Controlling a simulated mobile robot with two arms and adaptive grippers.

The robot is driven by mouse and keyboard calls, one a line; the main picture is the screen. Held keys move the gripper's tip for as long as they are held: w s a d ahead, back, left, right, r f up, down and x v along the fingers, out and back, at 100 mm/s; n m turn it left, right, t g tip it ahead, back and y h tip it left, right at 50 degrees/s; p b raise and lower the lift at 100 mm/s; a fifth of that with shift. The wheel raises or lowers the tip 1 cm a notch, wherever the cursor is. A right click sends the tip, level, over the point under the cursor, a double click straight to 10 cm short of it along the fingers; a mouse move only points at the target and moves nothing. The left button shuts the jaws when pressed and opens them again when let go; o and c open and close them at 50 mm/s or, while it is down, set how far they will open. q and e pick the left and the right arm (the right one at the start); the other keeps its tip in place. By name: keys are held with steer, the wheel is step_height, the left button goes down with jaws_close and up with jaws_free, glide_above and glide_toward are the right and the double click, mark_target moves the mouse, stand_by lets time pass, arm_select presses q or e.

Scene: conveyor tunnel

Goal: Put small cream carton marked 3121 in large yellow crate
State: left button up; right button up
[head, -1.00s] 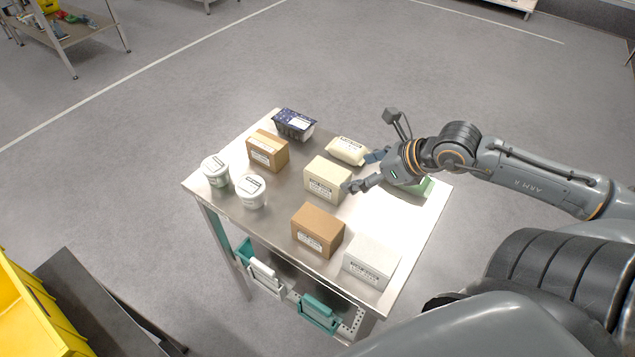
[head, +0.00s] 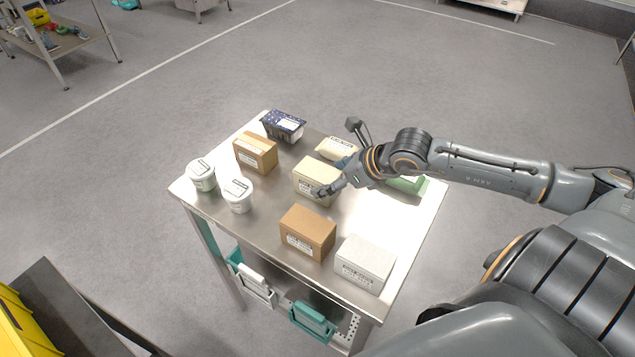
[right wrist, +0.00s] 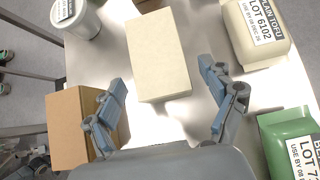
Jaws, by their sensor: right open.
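The small cream carton (head: 309,178) stands on the steel table, and its label is too small to read in the head view. It also shows in the right wrist view (right wrist: 158,52), ahead of and between my fingers. My right gripper (head: 335,176) is open, close to the carton's right side, and partly hides it in the head view. In the right wrist view the gripper (right wrist: 163,85) shows its fingers spread wide with nothing held. Part of a yellow crate (head: 20,325) shows at the bottom left. My left gripper is out of view.
Around the carton on the table (head: 345,218) are a brown carton (head: 308,231), a white carton (head: 365,262), another brown carton (head: 256,152), white tubs (head: 238,195), a dark tray (head: 283,126), a tofu pack (head: 335,147) and a green pack (head: 408,185).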

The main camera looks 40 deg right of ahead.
steer(key=shift+p+x, duration=0.65)
steer(key=shift+x, duration=2.05)
steer(key=shift+d, duration=0.15)
steer(key=shift+s, duration=0.1)
steer(key=c, duration=1.3)
steer(key=shift+c, duration=0.9)
steer(key=shift+r, duration=0.1)
